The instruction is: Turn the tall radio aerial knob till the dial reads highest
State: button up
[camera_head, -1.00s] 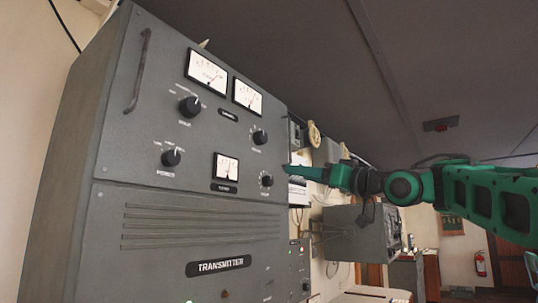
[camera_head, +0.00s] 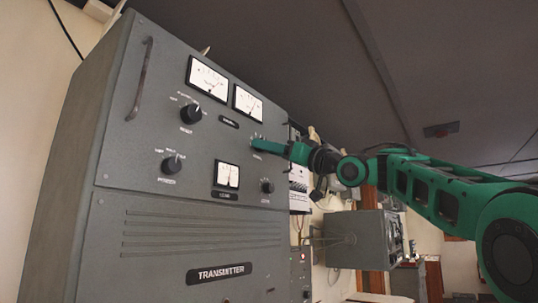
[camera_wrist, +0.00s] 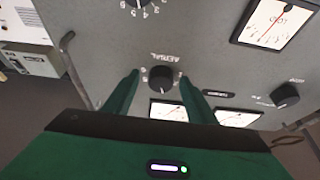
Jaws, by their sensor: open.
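The grey transmitter cabinet (camera_head: 205,215) carries several black knobs and white meters. The knob labelled AERIAL (camera_wrist: 160,78) is in the middle of the wrist view, with my open gripper (camera_wrist: 159,75) having one finger on either side of it. I cannot tell whether the fingers touch it. In the head view my gripper (camera_head: 262,147) covers this upper right knob. Two meters (camera_head: 207,77) (camera_head: 248,102) sit above, and one lower meter (camera_head: 227,175) sits below. Their needles show, but the values are too small to read.
Other knobs are at upper left (camera_head: 190,113), lower left (camera_head: 172,163) and lower right (camera_head: 267,186). A bar handle (camera_head: 140,78) stands out at the cabinet's left. A grey boxed unit (camera_head: 357,238) is at the right, below my arm.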

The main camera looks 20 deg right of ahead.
jog(key=shift+w+a+r, duration=0.1)
jog(key=shift+w+a, duration=0.05)
jog(key=c, duration=1)
jog(key=shift+d, duration=0.2)
jog(key=shift+c, duration=0.2)
